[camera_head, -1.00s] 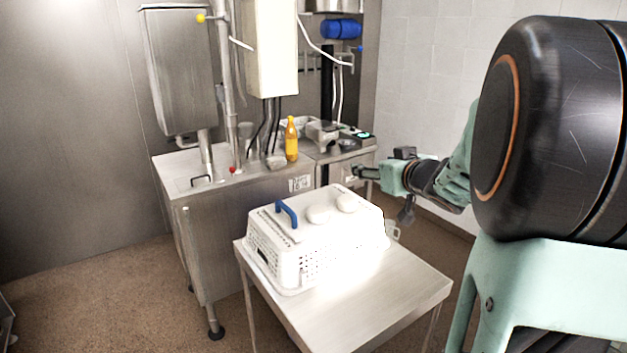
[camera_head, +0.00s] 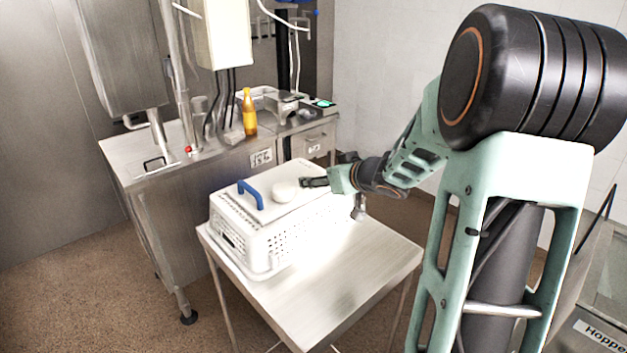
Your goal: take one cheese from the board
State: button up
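A white board (camera_head: 305,173) lies on top of a white perforated basket (camera_head: 290,237). One pale, rounded cheese (camera_head: 285,191) is in plain sight on the board, right of a blue handle (camera_head: 250,194). My gripper (camera_head: 308,182) reaches in from the right, low over the board, with its dark fingers close to the right side of that cheese in the picture. A second cheese, seen earlier farther right, does not show; the gripper covers part of that area. The fingers are too small to tell whether they are open, shut or holding something.
The basket stands on a steel table (camera_head: 350,290), whose front right is bare. Behind is a steel cabinet (camera_head: 200,205) with an orange bottle (camera_head: 249,112) and a scale-like device (camera_head: 285,107) near it. A machine labelled "Hopper" (camera_head: 600,300) is at the right.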

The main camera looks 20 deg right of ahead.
aim_at(316, 175)
jog(key=x, duration=0.3)
jog(key=shift+w+f, duration=0.2)
jog(key=shift+w, duration=0.1)
jog(key=shift+d, duration=0.1)
jog(key=c, duration=1.3)
